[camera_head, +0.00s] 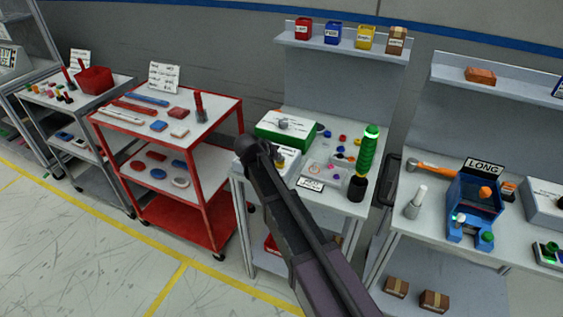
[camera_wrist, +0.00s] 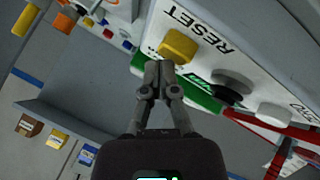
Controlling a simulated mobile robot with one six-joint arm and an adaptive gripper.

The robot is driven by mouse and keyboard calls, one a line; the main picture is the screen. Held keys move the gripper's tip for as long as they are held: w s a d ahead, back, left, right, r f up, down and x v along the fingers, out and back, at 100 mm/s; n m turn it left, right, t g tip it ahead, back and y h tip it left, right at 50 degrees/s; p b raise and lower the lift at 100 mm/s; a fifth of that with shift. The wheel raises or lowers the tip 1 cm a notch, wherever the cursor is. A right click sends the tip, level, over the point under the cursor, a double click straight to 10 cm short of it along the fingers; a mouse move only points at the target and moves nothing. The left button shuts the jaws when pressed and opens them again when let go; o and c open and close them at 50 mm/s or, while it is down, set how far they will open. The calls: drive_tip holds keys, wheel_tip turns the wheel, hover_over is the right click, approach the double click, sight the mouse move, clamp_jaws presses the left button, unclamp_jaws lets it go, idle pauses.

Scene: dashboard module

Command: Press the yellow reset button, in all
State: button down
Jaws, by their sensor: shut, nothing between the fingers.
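The yellow reset button (camera_wrist: 178,46) is a chunky block on a white panel (camera_wrist: 221,57) in the wrist view, beside the printed word RESET. My gripper (camera_wrist: 158,72) has its fingers together and empty, with the tips right beside the lower left edge of the button. I cannot tell whether they touch it. In the head view, my arm reaches over the middle table and hides part of a white module (camera_head: 291,159). A small yellow spot shows there beside my arm, but it is too small to read clearly.
A black knob (camera_wrist: 232,86) and a pale round knob (camera_wrist: 272,114) sit along the same panel. A green-sided box (camera_head: 285,130) stands behind the module, and a green-lit stack light (camera_head: 367,152) stands to its right. A red cart (camera_head: 165,150) is to the left.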

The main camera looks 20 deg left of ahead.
sight(279, 164)
drive_tip(key=shift+r+p, duration=0.3)
drive_tip(key=shift+r, duration=0.25)
wheel_tip(279, 164, up, 5)
drive_tip(key=p, duration=0.5)
drive_tip(key=shift+s+f, duration=0.1)
drive_tip(key=shift+s, duration=0.05)
idle(1.0)
